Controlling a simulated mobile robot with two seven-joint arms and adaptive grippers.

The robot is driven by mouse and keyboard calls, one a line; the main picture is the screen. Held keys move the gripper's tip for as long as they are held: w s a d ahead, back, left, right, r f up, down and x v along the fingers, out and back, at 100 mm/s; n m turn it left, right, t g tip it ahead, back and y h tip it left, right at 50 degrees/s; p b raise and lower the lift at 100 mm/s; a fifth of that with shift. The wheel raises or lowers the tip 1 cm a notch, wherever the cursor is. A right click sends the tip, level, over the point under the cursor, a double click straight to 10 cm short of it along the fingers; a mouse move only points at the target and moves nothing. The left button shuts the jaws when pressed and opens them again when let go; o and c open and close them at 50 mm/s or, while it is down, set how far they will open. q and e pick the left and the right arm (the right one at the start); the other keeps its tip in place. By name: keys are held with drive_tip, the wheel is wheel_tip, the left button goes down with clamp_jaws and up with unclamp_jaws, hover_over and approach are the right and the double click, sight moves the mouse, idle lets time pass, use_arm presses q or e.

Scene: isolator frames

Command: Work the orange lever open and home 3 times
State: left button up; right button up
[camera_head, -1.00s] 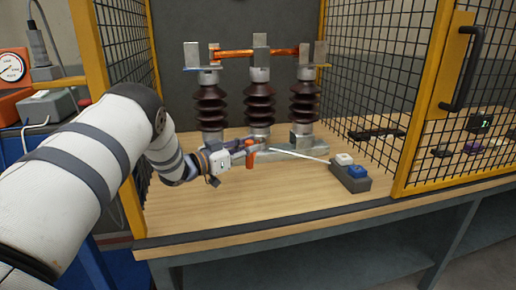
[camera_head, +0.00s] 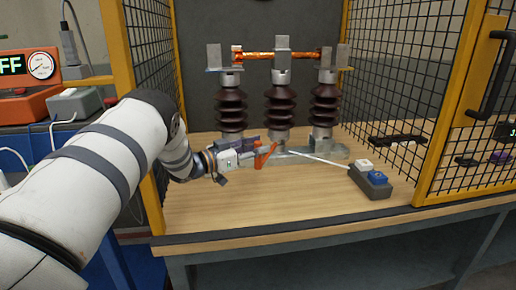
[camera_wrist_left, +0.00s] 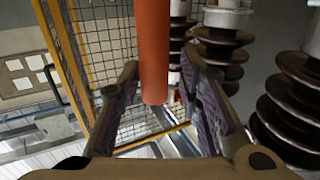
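The orange lever (camera_head: 264,157) stands in front of the insulators' metal base, low in the head view. In the left wrist view the lever (camera_wrist_left: 154,50) is a thick orange bar coming down from the top between my fingers. My left gripper (camera_head: 254,154) is at the lever, its arm coming in from the left. In the left wrist view its fingers (camera_wrist_left: 160,90) stand apart on either side of the lever, with gaps visible. The orange switch bar (camera_head: 265,56) spans the tops of the brown insulators (camera_head: 279,101). My right gripper is not in view.
A grey box with white and blue buttons (camera_head: 370,181) sits right of the base, with a thin white rod (camera_head: 318,159) beside it. Yellow-framed mesh walls (camera_head: 153,75) bound the cell. The front of the wooden bench (camera_head: 270,210) is clear.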

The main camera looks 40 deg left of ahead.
use_arm(q)
wheel_tip(320, 180, up, 10)
idle(0.6)
drive_tip(key=shift+f, duration=0.1)
